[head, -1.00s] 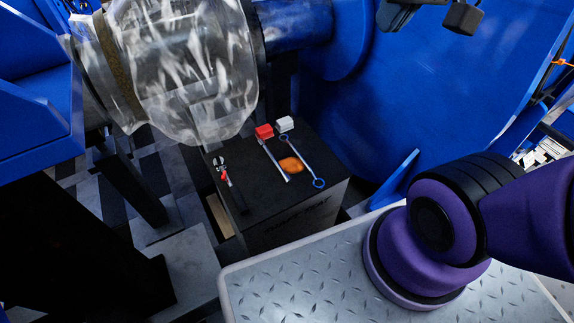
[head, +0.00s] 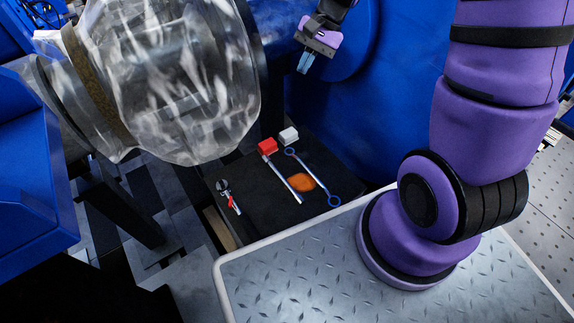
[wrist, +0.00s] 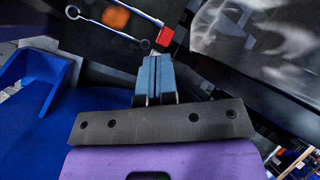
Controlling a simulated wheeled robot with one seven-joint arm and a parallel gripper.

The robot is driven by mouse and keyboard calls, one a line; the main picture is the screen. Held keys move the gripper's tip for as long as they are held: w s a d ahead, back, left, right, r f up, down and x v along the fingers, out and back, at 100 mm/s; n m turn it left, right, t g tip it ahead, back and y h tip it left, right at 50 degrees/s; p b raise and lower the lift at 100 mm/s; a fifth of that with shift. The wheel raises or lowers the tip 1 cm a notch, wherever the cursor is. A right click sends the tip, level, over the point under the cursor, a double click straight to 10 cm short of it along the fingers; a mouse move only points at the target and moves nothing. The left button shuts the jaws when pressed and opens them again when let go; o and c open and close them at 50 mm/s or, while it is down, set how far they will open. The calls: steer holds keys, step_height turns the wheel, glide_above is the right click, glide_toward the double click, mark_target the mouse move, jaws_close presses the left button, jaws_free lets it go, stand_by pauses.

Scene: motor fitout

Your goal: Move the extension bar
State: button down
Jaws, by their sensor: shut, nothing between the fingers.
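The extension bar (head: 282,178) looks like the slim silver rod lying on the black top of a box, its far end by a red block. Part of it shows at the top of the wrist view (wrist: 142,13). My gripper (head: 303,64) is high above and beyond the box, pointing down, apart from the bar. Its blue fingers (wrist: 155,80) are together and hold nothing. A ring spanner (head: 313,178) lies to the right of the bar, with an orange lump (head: 302,181) between them.
The red block (head: 267,146) and a white block (head: 289,135) sit at the box's back edge. A red-handled tool (head: 229,197) lies at left. A clear-wrapped cylinder (head: 165,80) overhangs the left. The box top's front is fairly clear.

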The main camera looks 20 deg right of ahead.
step_height(320, 180, down, 15)
steer(key=w+d+m+y, duration=0.1)
steer(key=w+m+y, duration=0.1)
steer(key=m, duration=0.6)
glide_toward(287, 172)
steer(key=shift+g+y, duration=0.4)
steer(key=x, duration=0.5)
steer(key=a+r+x, duration=0.1)
steer(key=x, duration=0.1)
steer(key=shift+w+a+f, duration=0.15)
steer(key=shift+a, duration=0.1)
steer(key=a, duration=0.4)
steer(key=s+a, duration=0.1)
steer(key=a, duration=0.2)
steer(key=s+a, duration=0.1)
steer(key=a, duration=0.3)
steer(key=shift+s+a, duration=0.2)
steer(key=shift+a, duration=0.15)
steer(key=v, duration=1.1)
